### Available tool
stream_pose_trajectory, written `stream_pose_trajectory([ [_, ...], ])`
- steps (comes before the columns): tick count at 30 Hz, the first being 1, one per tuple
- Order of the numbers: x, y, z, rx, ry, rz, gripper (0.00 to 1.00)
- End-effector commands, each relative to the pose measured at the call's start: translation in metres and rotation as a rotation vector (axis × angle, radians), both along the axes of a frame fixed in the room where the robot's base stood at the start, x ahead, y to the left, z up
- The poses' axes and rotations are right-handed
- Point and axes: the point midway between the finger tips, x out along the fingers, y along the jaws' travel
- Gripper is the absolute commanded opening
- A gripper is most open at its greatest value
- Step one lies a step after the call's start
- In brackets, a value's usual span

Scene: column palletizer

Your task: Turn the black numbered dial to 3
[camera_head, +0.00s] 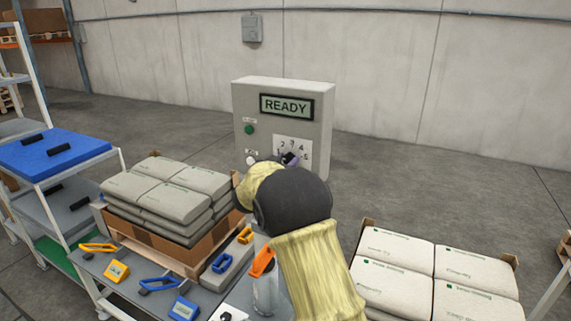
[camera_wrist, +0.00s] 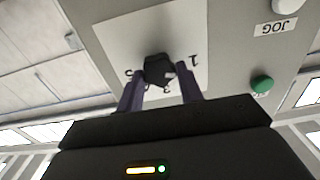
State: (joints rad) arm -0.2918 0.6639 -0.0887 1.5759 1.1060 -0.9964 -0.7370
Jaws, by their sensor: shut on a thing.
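The black dial (camera_wrist: 157,68) is on a white numbered plate (camera_wrist: 120,35) on the front of a grey control box (camera_head: 308,107). In the wrist view my gripper (camera_wrist: 160,80) has its two purple fingers on either side of the dial, shut on it. In the head view the dial (camera_head: 288,158) shows only in part, behind my wrist, and several printed numbers show around it. A light mark shows on the dial in the wrist view, but I cannot tell which number it points to.
The box has a READY display (camera_head: 286,106), a green button (camera_head: 249,129) and a white JOG button (camera_head: 251,160). Stacked sacks (camera_head: 170,190) stand left of my arm, more sacks (camera_head: 435,270) on the right. A bench (camera_head: 130,292) with tools lies in front.

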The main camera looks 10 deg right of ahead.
Motion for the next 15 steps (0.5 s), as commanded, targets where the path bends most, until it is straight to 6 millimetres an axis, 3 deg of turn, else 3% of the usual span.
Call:
stream_pose_trajectory([
  [15, -0.0013, -0.0014, -0.0047, 0.341, -0.248, 0.000, 0.14],
])
